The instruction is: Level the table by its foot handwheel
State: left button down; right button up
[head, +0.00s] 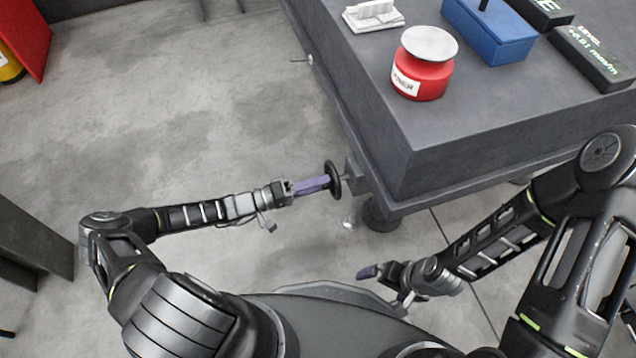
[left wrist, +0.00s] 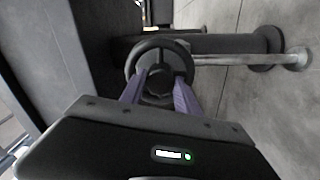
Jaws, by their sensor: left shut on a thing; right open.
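The table (head: 440,120) is a dark grey slab on the right in the head view. A black handwheel (head: 333,180) sits at its near left corner beside a foot (head: 381,213). My left gripper (head: 326,183) is shut on the handwheel. In the left wrist view its purple fingers reach to either side of the handwheel (left wrist: 160,50); the exact contact is hard to see. A display block (head: 597,52) on the table reads about +0.01 mm/m; its sign and digits are small. My right gripper (head: 378,275) is open and empty, low in front of my body, away from the table.
On the table stand a red container (head: 420,75) with a pale lid, a blue box (head: 488,30) and a white item (head: 373,15). A red panel (head: 25,35) is at the far left. The floor left of the table is clear.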

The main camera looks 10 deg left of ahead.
pick_arm(q)
jog(key=shift+m, duration=0.5)
jog(key=c, duration=0.9)
grip_release()
jog(key=shift+a, duration=0.1)
jog(key=p+v, duration=0.1)
jog(key=v, duration=0.6)
jog(key=shift+s+a, duration=0.25)
jog(key=shift+a, duration=0.05)
jog(key=shift+r, duration=0.1)
